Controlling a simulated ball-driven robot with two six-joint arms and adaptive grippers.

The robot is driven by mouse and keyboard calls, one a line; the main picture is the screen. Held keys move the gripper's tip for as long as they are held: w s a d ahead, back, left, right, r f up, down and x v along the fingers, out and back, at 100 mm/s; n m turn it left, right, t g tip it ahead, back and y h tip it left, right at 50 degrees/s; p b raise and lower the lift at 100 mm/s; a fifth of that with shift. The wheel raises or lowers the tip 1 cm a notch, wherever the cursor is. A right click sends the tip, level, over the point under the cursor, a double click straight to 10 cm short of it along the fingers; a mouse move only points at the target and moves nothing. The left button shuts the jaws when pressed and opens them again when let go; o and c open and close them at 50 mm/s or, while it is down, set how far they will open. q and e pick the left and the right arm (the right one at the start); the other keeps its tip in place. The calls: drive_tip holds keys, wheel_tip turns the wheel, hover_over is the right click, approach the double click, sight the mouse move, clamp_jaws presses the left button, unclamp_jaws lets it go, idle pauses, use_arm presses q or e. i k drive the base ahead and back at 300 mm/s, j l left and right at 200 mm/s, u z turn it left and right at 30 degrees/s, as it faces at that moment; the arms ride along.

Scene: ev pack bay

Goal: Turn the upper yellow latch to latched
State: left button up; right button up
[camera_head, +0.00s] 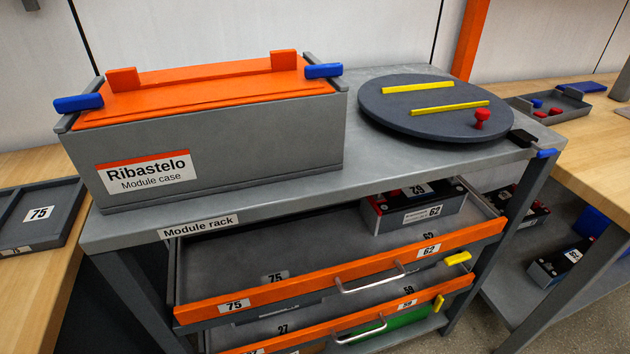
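The upper yellow latch (457,258) shows at the right side of the module rack, just below the right part of the upper drawer's orange front (330,275). It lies nearly level, slanting slightly up to the right. The lower yellow latch (438,303) sits below it near the right end of the lower drawer's orange front (365,318) and stands more upright. The upper drawer is pulled out, with its inside showing and a module (415,207) at its back right. Neither of my grippers is in view.
A grey module case (220,145) with an orange lid and blue end latches stands on the rack top (350,170). A round dark turntable (385,110) with yellow strips and a red knob is right of it. Wooden benches flank the rack. Metal handles (370,283) protrude from the drawers.

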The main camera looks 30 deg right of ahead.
sight(459, 257)
drive_tip(key=l+z, duration=0.1)
drive_tip(key=z, duration=0.3)
drive_tip(key=l+z, duration=0.15)
drive_tip(key=z, duration=0.3)
